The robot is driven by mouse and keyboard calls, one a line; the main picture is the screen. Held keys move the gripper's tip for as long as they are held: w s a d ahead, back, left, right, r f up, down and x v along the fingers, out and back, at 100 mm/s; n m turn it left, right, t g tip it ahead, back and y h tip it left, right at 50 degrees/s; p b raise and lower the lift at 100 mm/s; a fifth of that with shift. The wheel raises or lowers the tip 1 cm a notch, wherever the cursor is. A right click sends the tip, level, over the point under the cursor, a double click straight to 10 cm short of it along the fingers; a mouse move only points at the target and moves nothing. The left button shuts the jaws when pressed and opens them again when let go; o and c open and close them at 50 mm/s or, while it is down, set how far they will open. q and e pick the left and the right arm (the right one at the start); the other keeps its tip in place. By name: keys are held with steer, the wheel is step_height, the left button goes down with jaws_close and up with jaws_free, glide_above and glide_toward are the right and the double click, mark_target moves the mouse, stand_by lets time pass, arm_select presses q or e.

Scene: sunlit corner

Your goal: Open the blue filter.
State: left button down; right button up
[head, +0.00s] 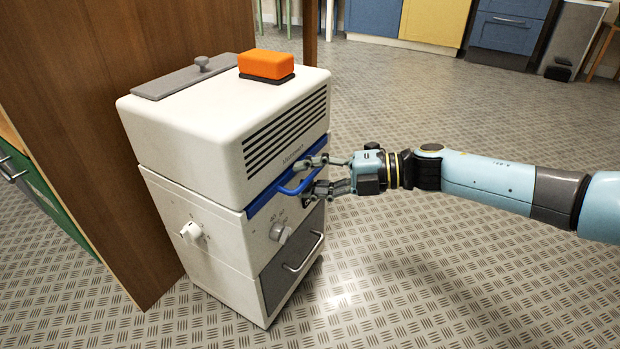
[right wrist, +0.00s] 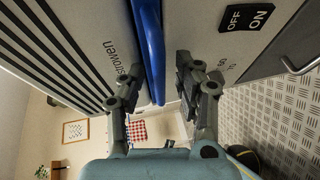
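The blue filter (head: 262,204) is a blue strip with a bar handle, set in the front of a white machine (head: 190,125) below its slatted vent. It looks closed, flush with the front. My right gripper (head: 304,181) is at the handle, coming from the right, with one finger above the bar and one below. In the right wrist view the blue bar (right wrist: 151,45) runs between the two spread fingers (right wrist: 158,72), with gaps visible on both sides. Whether a fingertip touches it I cannot tell. My left gripper is not in view.
An orange sponge-like block (head: 267,64) and a grey lid (head: 185,78) with a knob lie on top. A white side knob (head: 190,231), a front dial (head: 281,232) and a grey drawer (head: 291,270) are lower.

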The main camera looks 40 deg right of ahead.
jaws_close()
stand_by(0.5)
steer(key=shift+s, duration=0.15)
